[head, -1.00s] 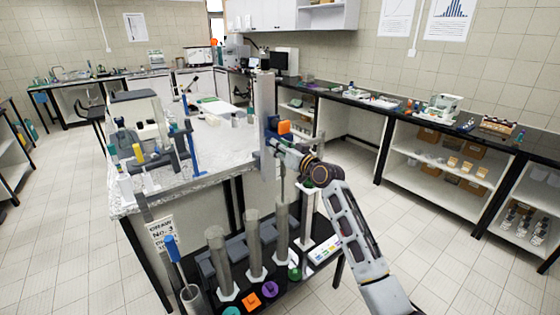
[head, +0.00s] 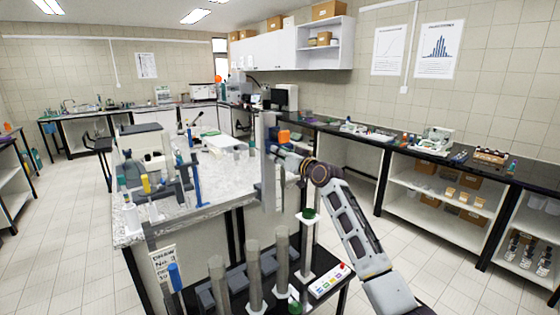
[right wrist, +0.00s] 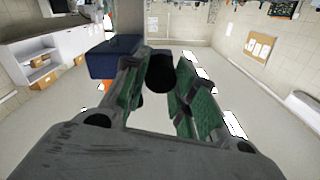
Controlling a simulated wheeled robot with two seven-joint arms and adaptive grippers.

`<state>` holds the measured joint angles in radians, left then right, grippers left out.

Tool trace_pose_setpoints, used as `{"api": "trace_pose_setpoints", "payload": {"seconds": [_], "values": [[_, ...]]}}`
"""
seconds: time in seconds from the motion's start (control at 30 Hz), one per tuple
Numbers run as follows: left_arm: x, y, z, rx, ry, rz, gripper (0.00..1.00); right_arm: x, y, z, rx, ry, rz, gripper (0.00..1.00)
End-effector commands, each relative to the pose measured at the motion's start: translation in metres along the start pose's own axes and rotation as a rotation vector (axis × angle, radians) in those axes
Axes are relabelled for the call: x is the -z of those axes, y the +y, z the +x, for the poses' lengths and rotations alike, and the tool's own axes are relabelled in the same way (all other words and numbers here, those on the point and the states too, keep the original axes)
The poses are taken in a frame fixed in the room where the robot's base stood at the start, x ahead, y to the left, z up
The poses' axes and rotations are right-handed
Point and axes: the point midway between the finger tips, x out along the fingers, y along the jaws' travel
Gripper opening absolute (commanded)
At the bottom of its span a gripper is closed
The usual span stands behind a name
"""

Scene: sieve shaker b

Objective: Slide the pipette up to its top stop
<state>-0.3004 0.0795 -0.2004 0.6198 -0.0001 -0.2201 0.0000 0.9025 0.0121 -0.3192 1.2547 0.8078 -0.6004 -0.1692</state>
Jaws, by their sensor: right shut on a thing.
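A grey upright column (head: 269,185) stands at the front right of the bench. A blue-and-orange block (head: 284,135) sits on it near the top; it also shows in the right wrist view (right wrist: 113,58), left of my fingers. My right gripper (head: 274,151) is at the column just below this block. In the right wrist view its green-padded fingers (right wrist: 163,85) are closed around a dark round part (right wrist: 160,72), which looks to be the pipette's grip. The rest of the pipette is mostly hidden by my gripper. My left gripper is not in view.
Below stand clear cylinders (head: 254,275) on a black shelf, a white stand with a green top (head: 308,213) and a small button panel (head: 329,280). The marble bench (head: 215,185) with instruments is at left. The floor to the right is open.

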Motion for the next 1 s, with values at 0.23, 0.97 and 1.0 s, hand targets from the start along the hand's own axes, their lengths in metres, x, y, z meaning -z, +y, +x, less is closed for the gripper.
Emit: {"api": "trace_pose_setpoints", "payload": {"seconds": [0.23, 0.97, 1.0], "values": [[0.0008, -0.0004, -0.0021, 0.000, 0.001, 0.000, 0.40, 0.0096, -0.0022, 0.0005, 0.001, 0.007, -0.001, 0.00], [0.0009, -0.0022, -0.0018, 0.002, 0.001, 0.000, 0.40, 0.0068, -0.0011, 0.0006, 0.000, 0.003, -0.001, 0.49], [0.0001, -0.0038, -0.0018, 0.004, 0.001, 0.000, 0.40, 0.0065, -0.0010, 0.0006, 0.000, 0.002, 0.000, 0.49]]}}
